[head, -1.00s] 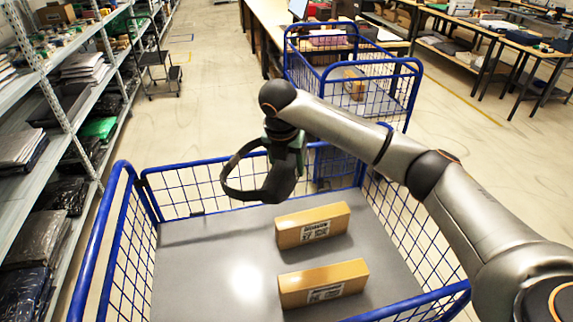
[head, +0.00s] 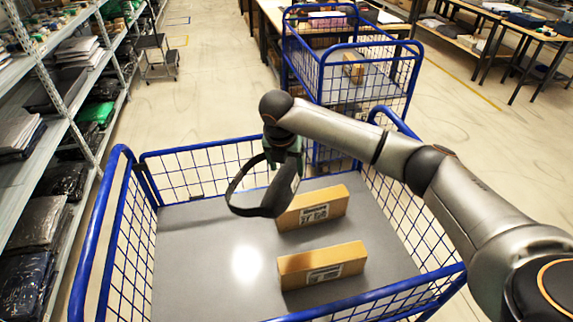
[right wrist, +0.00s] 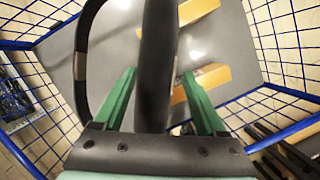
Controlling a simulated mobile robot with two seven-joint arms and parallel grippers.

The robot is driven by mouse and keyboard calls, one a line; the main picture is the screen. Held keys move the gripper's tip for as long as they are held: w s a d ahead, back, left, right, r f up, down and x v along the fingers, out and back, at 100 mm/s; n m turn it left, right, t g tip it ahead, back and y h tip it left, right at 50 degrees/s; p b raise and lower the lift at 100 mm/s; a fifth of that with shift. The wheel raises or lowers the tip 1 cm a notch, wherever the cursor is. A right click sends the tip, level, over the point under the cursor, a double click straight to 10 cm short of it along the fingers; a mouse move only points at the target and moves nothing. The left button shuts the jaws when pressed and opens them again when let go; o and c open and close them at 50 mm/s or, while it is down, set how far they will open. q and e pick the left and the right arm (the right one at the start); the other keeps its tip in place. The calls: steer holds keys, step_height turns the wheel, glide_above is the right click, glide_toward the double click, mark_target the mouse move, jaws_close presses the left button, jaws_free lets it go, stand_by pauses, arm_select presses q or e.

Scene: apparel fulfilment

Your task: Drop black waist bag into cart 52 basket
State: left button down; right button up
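The black waist bag (head: 272,200) hangs from my right gripper (head: 284,158), its strap looping out to the left. In the head view it is over the grey-floored basket of the near blue cart (head: 200,235), in front of the left end of the farther box. In the right wrist view the bag (right wrist: 155,70) runs between the two green fingers (right wrist: 158,100), with its strap loop at the left. The gripper is shut on the bag. The bag's height above the floor is hard to judge. No cart number is readable. My left gripper is not in view.
Two orange-brown labelled boxes, a farther one (head: 325,207) and a nearer one (head: 322,265), lie on the right half of the basket floor. The left half is clear. Another blue cart (head: 395,60) stands behind. Shelves (head: 60,125) line the left.

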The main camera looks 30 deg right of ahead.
steer(key=o, duration=0.3)
steer(key=v, duration=1.2)
steer(key=shift+s+a+r+b, duration=0.1)
steer(key=shift+r+b, duration=0.15)
steer(key=shift+b, duration=0.1)
steer(key=shift+f, duration=0.1)
